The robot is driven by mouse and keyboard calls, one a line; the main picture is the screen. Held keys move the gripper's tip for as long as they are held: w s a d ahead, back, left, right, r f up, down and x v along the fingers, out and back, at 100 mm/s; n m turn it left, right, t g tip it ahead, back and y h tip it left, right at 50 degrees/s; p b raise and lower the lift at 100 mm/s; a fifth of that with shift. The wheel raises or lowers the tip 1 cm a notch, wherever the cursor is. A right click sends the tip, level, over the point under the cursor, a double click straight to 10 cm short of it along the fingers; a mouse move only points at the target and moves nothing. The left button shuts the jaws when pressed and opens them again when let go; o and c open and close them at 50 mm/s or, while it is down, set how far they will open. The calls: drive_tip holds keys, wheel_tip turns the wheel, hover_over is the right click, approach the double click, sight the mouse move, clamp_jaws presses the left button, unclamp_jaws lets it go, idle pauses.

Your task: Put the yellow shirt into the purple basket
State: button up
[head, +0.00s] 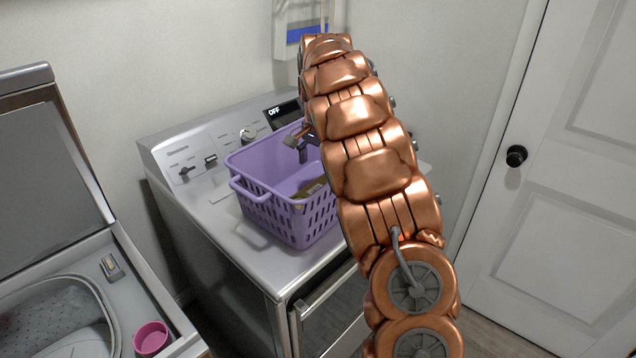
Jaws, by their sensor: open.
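The purple basket (290,217) stands upright on top of the silver machine. A dark yellow piece of cloth, seemingly the yellow shirt (313,189), shows low inside the basket at its right side. My copper arm hides part of the basket's right side and perhaps some of the cloth. My gripper (302,150) is open at the basket's upper opening, above and apart from the visible cloth. Its fingers are small and partly hidden by the arm.
The silver machine (245,262) has a panel with a knob and a display reading OFF. At left, the topload washer (118,312) has its lid (50,165) raised, and a pink cup (151,338) sits on its edge. A white door (560,190) is at right.

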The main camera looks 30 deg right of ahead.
sight(318, 187)
drive_tip(key=shift+r+b, duration=0.45)
drive_tip(key=shift+r, duration=1.85)
